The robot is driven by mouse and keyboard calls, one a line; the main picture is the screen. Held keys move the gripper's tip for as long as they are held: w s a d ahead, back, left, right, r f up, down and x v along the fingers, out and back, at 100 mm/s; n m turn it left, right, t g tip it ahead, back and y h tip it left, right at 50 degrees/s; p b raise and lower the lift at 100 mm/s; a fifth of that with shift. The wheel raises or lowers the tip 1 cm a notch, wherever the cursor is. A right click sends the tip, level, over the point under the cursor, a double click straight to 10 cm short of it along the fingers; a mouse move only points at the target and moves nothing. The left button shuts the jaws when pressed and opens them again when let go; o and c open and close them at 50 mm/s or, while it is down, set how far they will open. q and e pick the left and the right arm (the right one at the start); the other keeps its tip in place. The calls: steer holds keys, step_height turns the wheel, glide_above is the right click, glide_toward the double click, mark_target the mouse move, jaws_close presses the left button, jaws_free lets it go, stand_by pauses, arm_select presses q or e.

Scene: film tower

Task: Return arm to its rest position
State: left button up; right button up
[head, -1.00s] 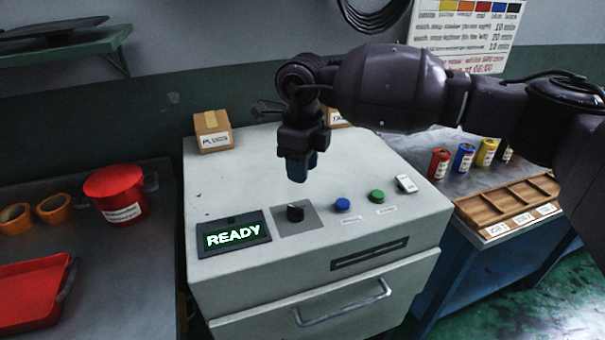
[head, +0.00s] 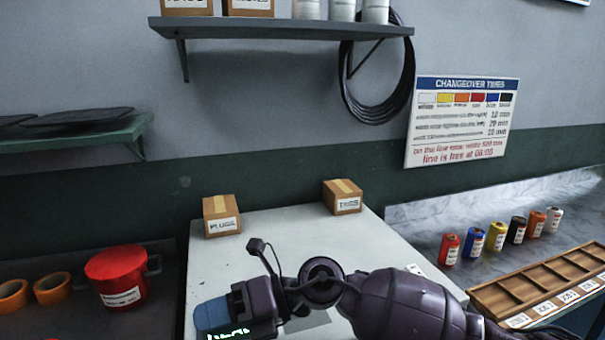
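My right arm comes in from the lower right, low over the white cabinet (head: 225,262). Its gripper (head: 212,314) points left, with blue fingertips near the bottom edge of the view. The gap between the fingers does not show, so I cannot tell whether it is open or shut. Part of the green-lit display (head: 232,333) shows just below the gripper; the rest of the panel is out of view or hidden by the arm. My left gripper is not in view.
Boxes marked PLUGS (head: 221,216) and TAGS (head: 343,197) stand at the cabinet's back. A red pot (head: 117,278) and orange rolls (head: 52,288) are on the left. Several coloured spools (head: 473,243) stand behind a wooden tray (head: 535,287) on the right. A shelf (head: 280,29) hangs above.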

steer(key=w+d+r+m+t+y, duration=0.2)
steer(key=d+m+t+y, duration=0.15)
steer(key=m+t, duration=0.4)
steer(key=w+d+r+m+t+y, duration=0.15)
steer(key=d+m+t, duration=0.25)
steer(key=m+t, duration=0.4)
steer(key=w+d+f+m+t+h, duration=0.1)
steer(key=d+f+m+t+h, duration=0.3)
steer(key=d+m+h, duration=0.5)
steer(key=d+f+m+t+h, duration=0.3)
steer(key=d+f+m+h, duration=0.35)
steer(key=m, duration=0.35)
steer(key=s+d+f+m+g+h, duration=0.65)
steer(key=s+d+f, duration=0.25)
steer(key=d+f, duration=0.2)
steer(key=s+d+f+m+g, duration=0.1)
steer(key=s+d+f+g, duration=0.15)
steer(key=s, duration=0.35)
steer(key=s+d+f+m+g, duration=0.2)
steer(key=s+g, duration=0.1)
steer(key=s, duration=0.3)
steer(key=s+d+f+m+g, duration=0.1)
steer(key=s+d+f+g, duration=0.15)
steer(key=s, duration=0.35)
steer(key=w+f+t+y, duration=0.1)
steer(key=w+f+t, duration=0.5)
steer(key=f, duration=0.3)
steer(key=shift+w+a+n+t+y, duration=0.3)
steer(key=shift+w+a+n+t, duration=0.1)
steer(key=shift+t, duration=0.2)
